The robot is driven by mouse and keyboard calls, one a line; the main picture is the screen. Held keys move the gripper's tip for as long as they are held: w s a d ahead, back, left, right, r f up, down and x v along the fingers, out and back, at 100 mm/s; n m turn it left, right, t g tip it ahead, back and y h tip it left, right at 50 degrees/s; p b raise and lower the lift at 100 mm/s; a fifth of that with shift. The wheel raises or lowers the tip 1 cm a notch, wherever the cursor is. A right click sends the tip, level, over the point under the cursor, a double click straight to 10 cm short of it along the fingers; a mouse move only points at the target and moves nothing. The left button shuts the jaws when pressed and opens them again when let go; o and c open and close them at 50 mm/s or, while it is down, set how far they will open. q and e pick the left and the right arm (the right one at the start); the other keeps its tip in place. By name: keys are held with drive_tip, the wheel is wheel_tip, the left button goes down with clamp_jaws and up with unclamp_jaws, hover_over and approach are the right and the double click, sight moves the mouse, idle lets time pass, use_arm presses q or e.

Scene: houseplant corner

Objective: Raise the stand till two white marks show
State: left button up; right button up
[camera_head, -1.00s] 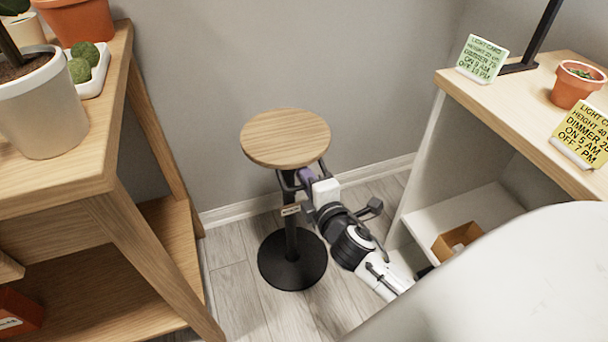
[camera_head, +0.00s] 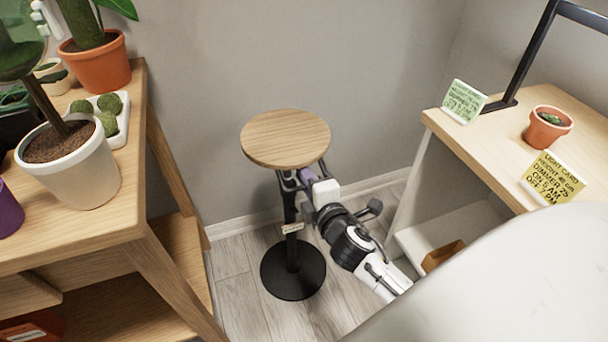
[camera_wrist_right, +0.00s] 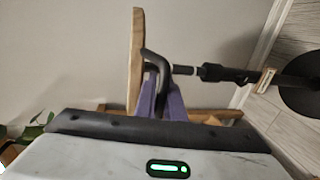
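The stand has a round wooden top (camera_head: 285,138) on a slim black post and a round black base (camera_head: 293,272) on the floor. A small pale tag (camera_head: 292,228) is on its column. My right gripper (camera_head: 308,177) is just under the top. In the right wrist view, its purple fingers (camera_wrist_right: 161,103) are closed around a bent black handle (camera_wrist_right: 152,57) below the wooden top. There the thin inner post shows a pale band (camera_wrist_right: 183,70) above the thicker black sleeve (camera_wrist_right: 222,73); I cannot tell how many marks show. My left gripper is not in view.
A wooden plant table (camera_head: 150,215) with pots stands left. A shelf unit (camera_head: 500,150) at right bears light cards (camera_head: 553,180) and a small terracotta pot (camera_head: 548,127). The wall is close behind the stand. Bare floor (camera_head: 235,290) shows around the base.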

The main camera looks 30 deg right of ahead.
drive_tip(key=shift+o, duration=0.8)
drive_tip(key=shift+s, duration=0.1)
drive_tip(key=v, duration=1)
drive_tip(key=shift+r, duration=0.15)
